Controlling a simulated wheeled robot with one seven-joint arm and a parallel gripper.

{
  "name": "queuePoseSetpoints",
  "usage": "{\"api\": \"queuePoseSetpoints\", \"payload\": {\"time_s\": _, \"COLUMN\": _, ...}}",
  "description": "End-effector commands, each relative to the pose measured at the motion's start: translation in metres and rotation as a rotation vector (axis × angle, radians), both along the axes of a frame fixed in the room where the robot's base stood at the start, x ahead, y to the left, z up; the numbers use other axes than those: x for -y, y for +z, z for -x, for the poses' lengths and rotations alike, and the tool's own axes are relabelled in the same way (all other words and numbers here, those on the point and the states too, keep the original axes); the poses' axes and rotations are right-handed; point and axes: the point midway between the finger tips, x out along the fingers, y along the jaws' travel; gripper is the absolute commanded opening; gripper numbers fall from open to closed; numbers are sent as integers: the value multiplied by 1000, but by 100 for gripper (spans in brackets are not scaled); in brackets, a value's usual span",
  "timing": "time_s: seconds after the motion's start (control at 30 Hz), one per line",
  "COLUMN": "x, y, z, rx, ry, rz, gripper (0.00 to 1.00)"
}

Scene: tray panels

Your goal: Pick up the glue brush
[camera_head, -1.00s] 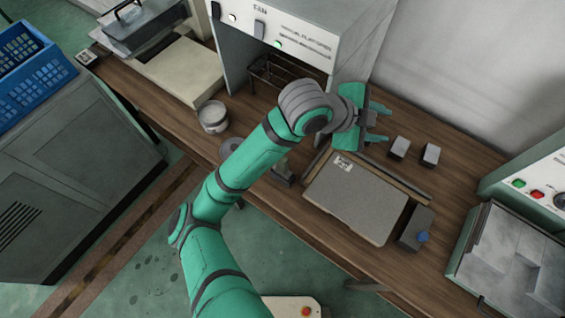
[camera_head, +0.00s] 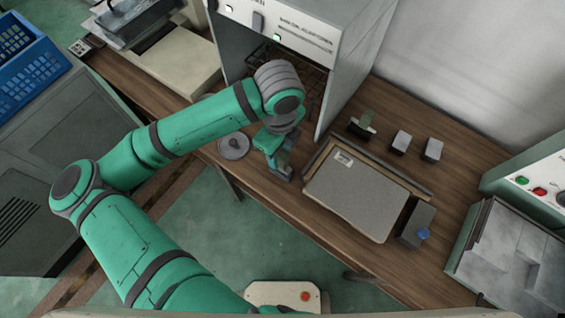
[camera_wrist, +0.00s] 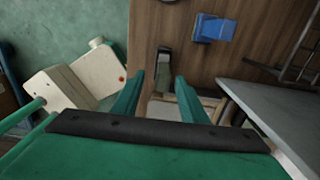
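My gripper (camera_head: 280,168) points down near the front edge of the bench, left of the grey panel. In the wrist view its two green fingers (camera_wrist: 160,98) stand apart with nothing clearly held. Ahead of the fingers lies a small dark-ended piece with a paler strip (camera_wrist: 163,58), perhaps the glue brush; I cannot tell for sure. In the head view my gripper largely covers that spot. Another small piece, with a dark body and a greenish strip (camera_head: 363,126), lies behind the panel.
The grey panel (camera_head: 355,197) lies on the bench, with a dark box (camera_head: 414,224) at its right. Two small grey blocks (camera_head: 401,141) (camera_head: 432,149) are behind. A round grey lid (camera_head: 233,146) lies left of my gripper. The oven-like cabinet (camera_head: 345,75) stands behind.

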Motion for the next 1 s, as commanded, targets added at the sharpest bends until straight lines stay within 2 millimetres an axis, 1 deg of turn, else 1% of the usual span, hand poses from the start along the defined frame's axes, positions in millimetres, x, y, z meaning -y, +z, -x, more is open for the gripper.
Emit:
{"api": "queuePoseSetpoints", "payload": {"time_s": 0.03, "x": 0, "y": -7, "z": 0, "rx": -2, "ry": 1, "rz": 1, "gripper": 39}}
{"api": "queuePoseSetpoints", "payload": {"time_s": 0.1, "x": 0, "y": -14, "z": 0, "rx": -1, "ry": 0, "rz": 1, "gripper": 39}}
{"api": "queuePoseSetpoints", "payload": {"time_s": 0.27, "x": 0, "y": -22, "z": 0, "rx": 0, "ry": 2, "rz": 1, "gripper": 39}}
{"api": "queuePoseSetpoints", "payload": {"time_s": 0.33, "x": 1, "y": -29, "z": -1, "rx": 0, "ry": 3, "rz": 2, "gripper": 39}}
{"api": "queuePoseSetpoints", "payload": {"time_s": 0.5, "x": 7, "y": -53, "z": -3, "rx": 0, "ry": -2, "rz": 2, "gripper": 39}}
{"api": "queuePoseSetpoints", "payload": {"time_s": 0.6, "x": 7, "y": -64, "z": -3, "rx": 0, "ry": -3, "rz": 2, "gripper": 39}}
{"api": "queuePoseSetpoints", "payload": {"time_s": 0.73, "x": 7, "y": -71, "z": -3, "rx": 1, "ry": -5, "rz": 2, "gripper": 39}}
{"api": "queuePoseSetpoints", "payload": {"time_s": 0.93, "x": 7, "y": -71, "z": -3, "rx": 1, "ry": -4, "rz": 2, "gripper": 39}}
{"api": "queuePoseSetpoints", "payload": {"time_s": 0.97, "x": 7, "y": -71, "z": -3, "rx": 1, "ry": -4, "rz": 2, "gripper": 34}}
{"api": "queuePoseSetpoints", "payload": {"time_s": 1.0, "x": 7, "y": -71, "z": -3, "rx": 1, "ry": -4, "rz": 2, "gripper": 25}}
